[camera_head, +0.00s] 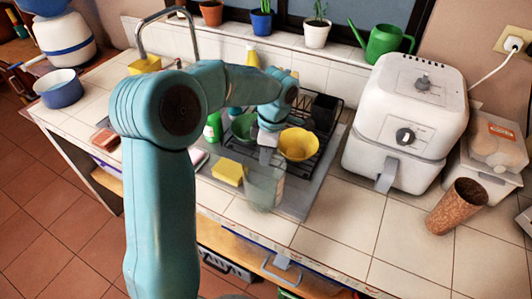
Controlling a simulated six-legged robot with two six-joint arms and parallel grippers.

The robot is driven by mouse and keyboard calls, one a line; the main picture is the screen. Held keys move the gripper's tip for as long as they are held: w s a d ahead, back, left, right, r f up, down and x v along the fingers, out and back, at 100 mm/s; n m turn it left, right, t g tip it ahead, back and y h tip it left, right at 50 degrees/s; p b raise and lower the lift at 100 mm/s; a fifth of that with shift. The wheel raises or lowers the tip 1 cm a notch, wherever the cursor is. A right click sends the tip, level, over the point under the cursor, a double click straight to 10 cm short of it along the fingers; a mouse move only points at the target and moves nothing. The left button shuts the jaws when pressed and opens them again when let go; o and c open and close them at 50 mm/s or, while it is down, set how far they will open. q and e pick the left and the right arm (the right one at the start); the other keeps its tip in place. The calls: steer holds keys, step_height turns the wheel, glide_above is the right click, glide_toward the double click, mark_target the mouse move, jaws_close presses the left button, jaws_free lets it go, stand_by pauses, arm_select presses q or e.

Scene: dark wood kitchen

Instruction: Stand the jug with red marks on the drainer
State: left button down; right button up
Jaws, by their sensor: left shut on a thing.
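My left gripper (268,139) comes down from above and is shut on a clear, see-through jug (264,186) at its upper part. The jug looks upright, in front of the drainer, by the counter's front edge. Its red marks cannot be made out, and I cannot tell whether its base touches the surface. The dark wire drainer (325,150) stands behind it on a grey tray, with a yellow bowl (298,145), a green bowl (243,127) and a dark block-like item (324,110) in it. My left arm hides part of the area behind. My right gripper does not show.
A yellow sponge (228,171) lies just left of the jug. A green bottle (212,128) stands behind the sponge. A white air fryer (405,120) stands right of the drainer. A brown cork-like cup (457,207) is farther right. The tiled counter (340,225) is clear at front right.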

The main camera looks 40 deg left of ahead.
arm_select(q)
steer(key=shift+d, duration=0.1)
steer(key=shift+f, duration=0.15)
steer(key=c, duration=1.3)
jaws_free()
steer(key=shift+o, duration=0.2)
step_height(320, 180, up, 12)
steer(key=w, duration=0.1)
steer(key=shift+d+r, duration=0.2)
steer(key=shift+d, duration=0.25)
